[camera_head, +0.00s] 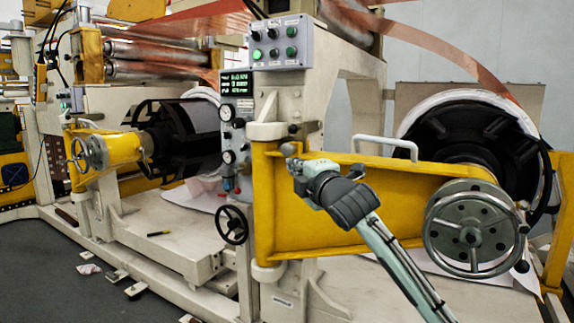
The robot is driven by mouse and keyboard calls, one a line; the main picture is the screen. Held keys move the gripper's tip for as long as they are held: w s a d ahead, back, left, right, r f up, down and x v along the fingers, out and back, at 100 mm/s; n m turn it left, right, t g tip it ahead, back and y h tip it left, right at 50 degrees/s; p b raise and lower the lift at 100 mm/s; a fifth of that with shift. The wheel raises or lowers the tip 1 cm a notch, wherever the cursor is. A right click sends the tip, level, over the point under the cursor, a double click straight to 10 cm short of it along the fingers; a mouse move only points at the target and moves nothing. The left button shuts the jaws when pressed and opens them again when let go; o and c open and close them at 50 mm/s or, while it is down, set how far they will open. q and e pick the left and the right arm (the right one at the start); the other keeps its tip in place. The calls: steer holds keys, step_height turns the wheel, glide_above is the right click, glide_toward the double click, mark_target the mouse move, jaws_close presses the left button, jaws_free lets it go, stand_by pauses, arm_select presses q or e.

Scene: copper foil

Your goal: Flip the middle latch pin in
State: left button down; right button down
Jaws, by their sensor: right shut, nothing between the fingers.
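My right gripper (291,158) is in front of the yellow arm's upper left end, just below the knob. It is shut and empty. I cannot tell if its fingertips touch the yellow arm. My left gripper is not in view.
A white handle (385,143) stands on the yellow arm's top edge, and a large grey handwheel (470,235) is at its right end. A control box (281,43) is above the bracket. A black handwheel (232,224) is lower left. Copper foil (430,50) runs overhead.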

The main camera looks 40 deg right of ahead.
steer(key=shift+v, duration=1.1)
steer(key=shift+f, duration=0.1)
steer(key=s+a+f+m+g+y, duration=0.1)
steer(key=s+a+f+m+g, duration=0.15)
steer(key=f, duration=1.15)
steer(key=s+a+f+m+g, duration=0.1)
steer(key=f+m+g, duration=0.2)
steer(key=f, duration=1.1)
steer(key=s+a+f+m+g+y, duration=0.1)
steer(key=s+f+m+g, duration=0.15)
steer(key=f, duration=1.05)
steer(key=s+a+f+m+g+y, duration=0.1)
steer(key=s+a+f+m+g, duration=0.1)
steer(key=s+a+f, duration=0.4)
steer(key=s+a+f+m+g+y, duration=0.1)
steer(key=s+a+f+m+g, duration=0.2)
steer(key=s+f, duration=1.3)
steer(key=a+f+g, duration=0.1)
steer(key=a+f, duration=0.1)
steer(key=a, duration=0.1)
steer(key=shift+f+m+g, duration=0.3)
steer(key=shift+f+g, duration=0.05)
steer(key=shift+g, duration=0.05)
